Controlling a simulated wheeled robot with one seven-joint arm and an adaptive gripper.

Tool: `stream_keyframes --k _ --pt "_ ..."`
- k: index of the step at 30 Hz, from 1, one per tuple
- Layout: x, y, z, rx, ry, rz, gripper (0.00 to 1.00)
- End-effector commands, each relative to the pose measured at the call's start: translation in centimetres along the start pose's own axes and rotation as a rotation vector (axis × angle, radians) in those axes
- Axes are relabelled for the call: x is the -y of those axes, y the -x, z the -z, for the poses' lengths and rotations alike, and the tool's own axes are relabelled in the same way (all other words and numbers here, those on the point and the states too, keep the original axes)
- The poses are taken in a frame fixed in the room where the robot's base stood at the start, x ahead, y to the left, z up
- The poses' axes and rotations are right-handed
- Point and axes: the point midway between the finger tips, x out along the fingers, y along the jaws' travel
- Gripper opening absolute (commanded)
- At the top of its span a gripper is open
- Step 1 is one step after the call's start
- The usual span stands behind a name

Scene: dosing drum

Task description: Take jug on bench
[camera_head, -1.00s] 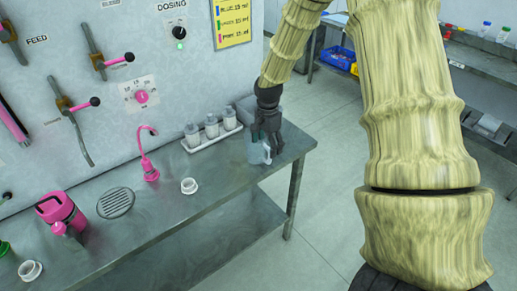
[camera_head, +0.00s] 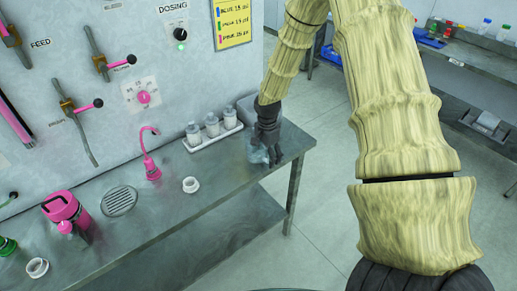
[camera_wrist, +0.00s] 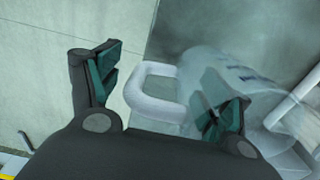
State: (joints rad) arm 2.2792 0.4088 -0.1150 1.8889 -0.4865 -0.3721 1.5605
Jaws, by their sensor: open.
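The jug (camera_head: 256,155) is clear and bluish and stands near the right end of the steel bench (camera_head: 225,178). In the wrist view, the clear jug (camera_wrist: 215,62) lies at upper right, with its pale loop handle (camera_wrist: 150,82) toward the middle. My gripper (camera_head: 268,137) is over the jug and hides part of it in the head view. In the wrist view, my gripper (camera_wrist: 162,92) is open. One finger is left of the handle and the other overlaps the jug's body. The handle appears between them; I cannot tell whether they touch it.
A white tray of several capped bottles (camera_head: 213,127) stands left of the jug by the wall. A grey bin (camera_head: 246,106) is behind. The bench's right edge is close.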

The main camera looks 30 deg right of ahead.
Motion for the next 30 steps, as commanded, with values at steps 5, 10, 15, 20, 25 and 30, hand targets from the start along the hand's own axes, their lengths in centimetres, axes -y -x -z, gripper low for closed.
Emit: stream_keyframes --k 5,10,15,20,25,30 --pt "0.0 0.0 0.0 0.000 0.000 0.000 0.53" --pt "0.0 0.0 0.0 0.000 0.000 -0.001 0.27" --pt "0.0 0.0 0.0 0.000 0.000 -0.001 0.26" --pt "-0.1 0.0 0.0 0.000 0.000 -0.002 0.26" --pt "0.0 0.4 0.0 -0.001 0.000 -0.001 0.26" --pt "0.1 1.4 -0.1 0.000 0.001 0.001 0.26"
